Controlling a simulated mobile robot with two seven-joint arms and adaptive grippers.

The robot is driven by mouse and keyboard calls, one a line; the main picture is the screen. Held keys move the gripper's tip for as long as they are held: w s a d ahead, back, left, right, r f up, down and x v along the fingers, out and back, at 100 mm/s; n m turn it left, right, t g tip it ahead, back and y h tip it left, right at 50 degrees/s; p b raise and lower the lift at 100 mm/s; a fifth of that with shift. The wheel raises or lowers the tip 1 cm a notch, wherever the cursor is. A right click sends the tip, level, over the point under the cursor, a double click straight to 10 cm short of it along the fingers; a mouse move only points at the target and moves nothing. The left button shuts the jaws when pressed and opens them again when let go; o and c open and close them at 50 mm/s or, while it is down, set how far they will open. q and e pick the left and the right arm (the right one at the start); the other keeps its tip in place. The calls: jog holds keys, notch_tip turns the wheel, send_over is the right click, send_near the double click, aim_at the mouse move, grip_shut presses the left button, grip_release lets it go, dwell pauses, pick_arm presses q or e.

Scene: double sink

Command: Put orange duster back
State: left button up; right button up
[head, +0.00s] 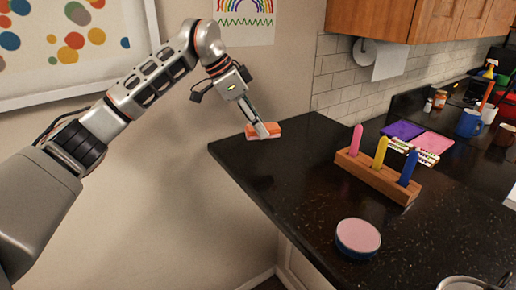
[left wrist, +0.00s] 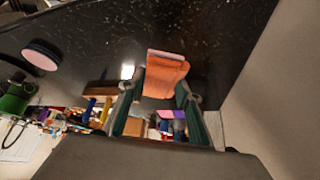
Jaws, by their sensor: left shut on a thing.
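The orange duster (head: 275,127) is at the far left corner of the dark counter, close to the wall. My left gripper (head: 262,131) reaches down to it from above and is shut on it. In the left wrist view the orange duster (left wrist: 166,68) sits between the two fingers of my left gripper (left wrist: 160,90), with a pale pinkish edge along one end. I cannot tell whether the duster rests on the counter or is held just above it. My right gripper is not in view.
On the counter (head: 285,165) stand a wooden holder (head: 376,176) with pink, yellow and blue pieces and a round pink-topped blue item (head: 358,238). Purple (head: 402,130) and pink (head: 433,142) sheets, a blue mug (head: 468,123) and bottles are farther right. The near-left counter is clear.

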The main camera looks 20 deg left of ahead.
aim_at(264, 159)
pick_arm(q)
notch_tip(264, 159, down, 4)
jog(key=shift+r, duration=0.15)
notch_tip(264, 159, down, 3)
jog(key=shift+f+p, duration=0.2)
jog(key=shift+p, duration=0.15)
jog(key=shift+f, duration=0.3)
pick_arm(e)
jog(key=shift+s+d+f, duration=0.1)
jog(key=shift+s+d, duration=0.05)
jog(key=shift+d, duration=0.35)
pick_arm(q)
jog(key=shift+f, duration=0.15)
jog(key=o, duration=1)
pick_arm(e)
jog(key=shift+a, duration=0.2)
